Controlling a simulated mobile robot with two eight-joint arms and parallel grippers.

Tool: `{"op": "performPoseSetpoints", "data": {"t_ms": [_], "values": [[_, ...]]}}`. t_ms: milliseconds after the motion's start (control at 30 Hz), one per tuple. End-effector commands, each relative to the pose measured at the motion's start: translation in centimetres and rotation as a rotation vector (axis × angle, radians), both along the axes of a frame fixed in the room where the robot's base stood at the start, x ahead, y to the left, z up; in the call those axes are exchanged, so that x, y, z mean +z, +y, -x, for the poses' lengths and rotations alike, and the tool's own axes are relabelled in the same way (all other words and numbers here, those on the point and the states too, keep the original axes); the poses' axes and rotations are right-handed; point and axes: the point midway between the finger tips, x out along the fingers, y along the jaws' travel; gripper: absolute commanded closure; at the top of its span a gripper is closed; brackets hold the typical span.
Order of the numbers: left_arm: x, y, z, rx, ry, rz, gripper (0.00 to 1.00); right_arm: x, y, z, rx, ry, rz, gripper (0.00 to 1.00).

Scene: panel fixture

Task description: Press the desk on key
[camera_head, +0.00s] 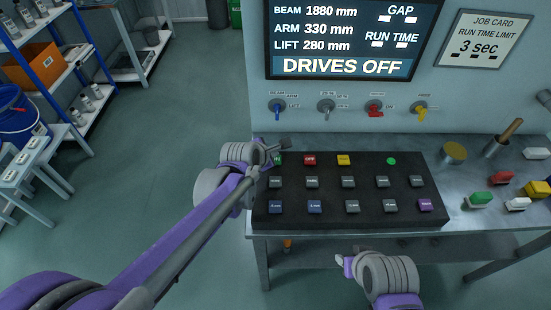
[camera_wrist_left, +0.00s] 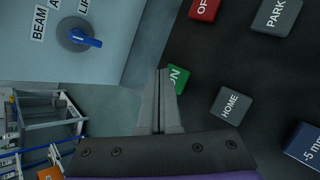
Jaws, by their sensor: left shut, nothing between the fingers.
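The green ON key (camera_head: 278,160) sits at the back left corner of the black key desk (camera_head: 330,168). In the left wrist view the ON key (camera_wrist_left: 178,79) is partly hidden by my fingers. My left gripper (camera_head: 287,145) is shut and empty, at the desk's back left corner by the key. In the left wrist view my shut fingertips (camera_wrist_left: 164,72) overlap the key's left edge. I cannot tell whether they touch it.
The red OFF key (camera_head: 310,160) is right of the ON key, and the grey HOME key (camera_wrist_left: 231,105) is also near. Several switches, including a blue one (camera_head: 278,107), line the panel behind. The screen (camera_head: 350,40) reads DRIVES OFF. Loose coloured blocks lie right of the desk.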

Motion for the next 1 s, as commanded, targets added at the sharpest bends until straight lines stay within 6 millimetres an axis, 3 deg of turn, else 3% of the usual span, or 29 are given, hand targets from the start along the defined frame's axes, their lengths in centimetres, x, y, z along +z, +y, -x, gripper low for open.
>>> {"op": "performPoseSetpoints", "data": {"t_ms": [1000], "values": [[-1.1,0.0,0.0,0.0,0.0,0.0,1.0,-0.8,0.0,0.1,0.0,0.003,0.0,0.55]]}}
